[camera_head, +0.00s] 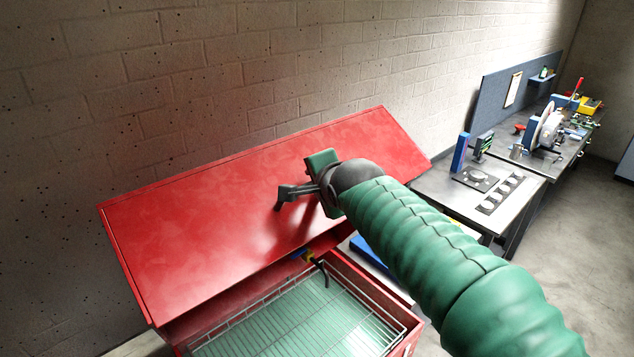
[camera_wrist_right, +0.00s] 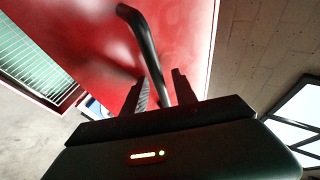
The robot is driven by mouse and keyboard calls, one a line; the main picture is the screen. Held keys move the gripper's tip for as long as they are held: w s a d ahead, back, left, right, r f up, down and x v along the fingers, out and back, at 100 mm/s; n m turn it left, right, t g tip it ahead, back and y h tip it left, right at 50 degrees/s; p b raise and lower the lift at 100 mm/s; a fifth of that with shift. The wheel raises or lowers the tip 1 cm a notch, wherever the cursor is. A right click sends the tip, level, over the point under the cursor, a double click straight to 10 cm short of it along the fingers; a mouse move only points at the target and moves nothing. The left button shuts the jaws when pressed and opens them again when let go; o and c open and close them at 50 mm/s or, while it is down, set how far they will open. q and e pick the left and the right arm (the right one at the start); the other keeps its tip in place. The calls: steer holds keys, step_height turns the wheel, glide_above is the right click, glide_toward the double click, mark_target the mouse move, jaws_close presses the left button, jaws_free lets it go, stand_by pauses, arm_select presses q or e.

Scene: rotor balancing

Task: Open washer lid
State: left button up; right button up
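The red washer lid (camera_head: 240,205) is raised and tilted, leaving the washer tub with its wire basket (camera_head: 300,325) exposed below. My right gripper (camera_head: 300,193) is at the lid's right part, at the end of my green-sleeved arm. In the right wrist view, a dark bent handle (camera_wrist_right: 143,40) stands out from the red lid and runs down between the two fingers (camera_wrist_right: 160,90). The fingers are apart, with slight gaps seeming to show beside the handle; firm contact cannot be made out. My left gripper is not in view.
A brick wall (camera_head: 200,50) stands behind the lid. To the right are a metal table (camera_head: 515,190) with a blue block (camera_head: 460,152) and dark plates, and farther a workbench with a rotor machine (camera_head: 548,130). Grey floor is clear at far right.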

steer(key=shift+s+r+b, duration=0.15)
steer(key=shift+s+b, duration=0.25)
steer(key=shift+b, duration=0.1)
steer(key=b+v, duration=0.6)
steer(key=v, duration=0.9)
steer(key=shift+s+d+r, duration=0.25)
steer(key=shift+s, duration=0.05)
steer(key=shift+a, duration=0.1)
